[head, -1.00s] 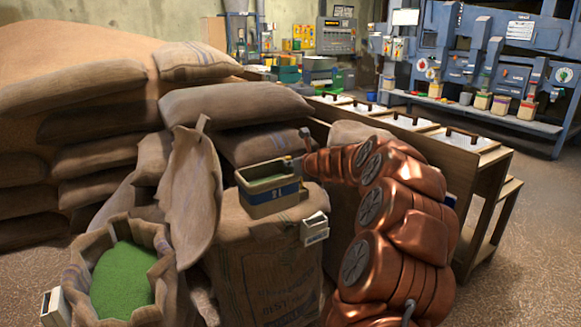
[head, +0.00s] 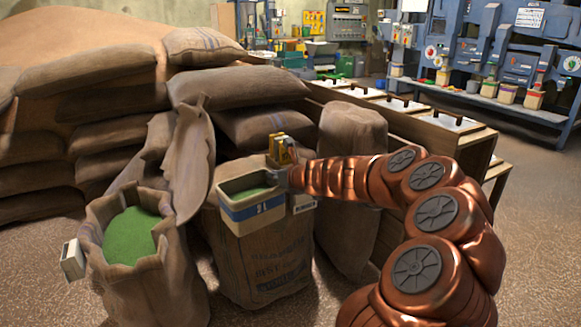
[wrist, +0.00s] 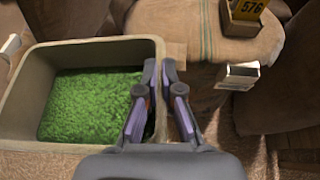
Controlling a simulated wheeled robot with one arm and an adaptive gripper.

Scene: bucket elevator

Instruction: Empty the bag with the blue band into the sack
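The bag with the blue band (head: 252,208) is a tan, open-topped container of green grain, with white figures on its band. It is about upright, in front of the upper part of a full sack; I cannot tell the gap. My gripper (head: 287,178) is at its right side. In the wrist view the fingers (wrist: 161,68) straddle the right wall of the bag (wrist: 80,52), one inside and one outside, and look closed on it. The open sack (head: 98,222) stands to the left, with a rolled rim and green grain inside.
A small container with a yellow tag (head: 280,150), reading 576 in the wrist view, stands on the full sack (head: 262,262). A white label box (head: 70,260) is on the open sack's left. A tall sack flap (head: 190,160) rises behind. Sacks are piled behind.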

